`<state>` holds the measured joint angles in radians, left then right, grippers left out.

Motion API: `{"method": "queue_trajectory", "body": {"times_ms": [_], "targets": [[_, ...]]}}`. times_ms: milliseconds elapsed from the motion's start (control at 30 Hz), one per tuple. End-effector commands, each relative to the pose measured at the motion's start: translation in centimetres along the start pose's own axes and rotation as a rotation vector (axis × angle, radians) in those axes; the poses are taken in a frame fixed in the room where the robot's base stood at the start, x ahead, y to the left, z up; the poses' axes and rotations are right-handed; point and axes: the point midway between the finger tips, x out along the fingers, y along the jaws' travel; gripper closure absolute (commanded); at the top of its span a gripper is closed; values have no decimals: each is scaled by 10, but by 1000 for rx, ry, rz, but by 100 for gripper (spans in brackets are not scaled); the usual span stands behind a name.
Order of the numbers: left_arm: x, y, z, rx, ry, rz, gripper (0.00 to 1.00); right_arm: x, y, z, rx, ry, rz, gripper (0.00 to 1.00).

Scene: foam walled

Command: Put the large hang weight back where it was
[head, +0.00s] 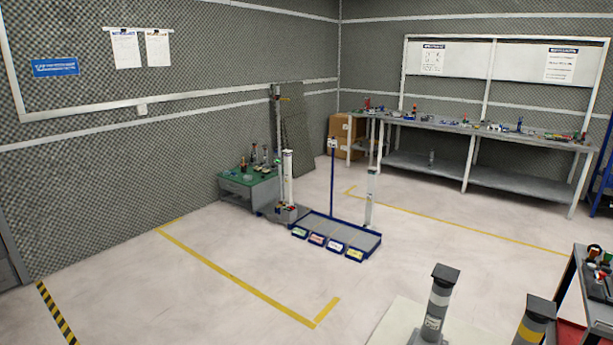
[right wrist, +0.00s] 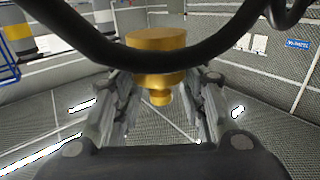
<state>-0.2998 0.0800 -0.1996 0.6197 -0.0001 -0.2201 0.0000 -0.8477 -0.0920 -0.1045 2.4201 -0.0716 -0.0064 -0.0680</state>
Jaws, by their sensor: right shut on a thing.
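My right gripper (right wrist: 160,110) shows only in the right wrist view. Its fingers are shut on a brass-coloured weight (right wrist: 156,52), with a wide round body and a narrower stepped neck between the fingers. A dark curved cable crosses in front of the weight and hides part of it. Neither gripper shows in the head view, and my left gripper is in no view. I cannot make out the spot where the weight stood before.
A low blue-edged platform with labelled bins (head: 317,240) stands mid-room beside a green-topped table (head: 238,182). A long bench (head: 480,134) with small items lines the back wall. Banded posts (head: 437,305) stand at front right. The floor at left is clear.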

Motion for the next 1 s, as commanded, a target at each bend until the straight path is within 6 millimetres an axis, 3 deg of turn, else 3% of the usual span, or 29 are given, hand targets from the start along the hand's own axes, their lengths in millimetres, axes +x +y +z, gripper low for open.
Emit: {"method": "queue_trajectory", "body": {"times_ms": [433, 1000], "targets": [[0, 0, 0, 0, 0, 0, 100, 3, -5, -4, 0, 9, -34, 100], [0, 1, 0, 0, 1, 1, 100, 25, -53, -18, -6, 8, -343, 100]]}}
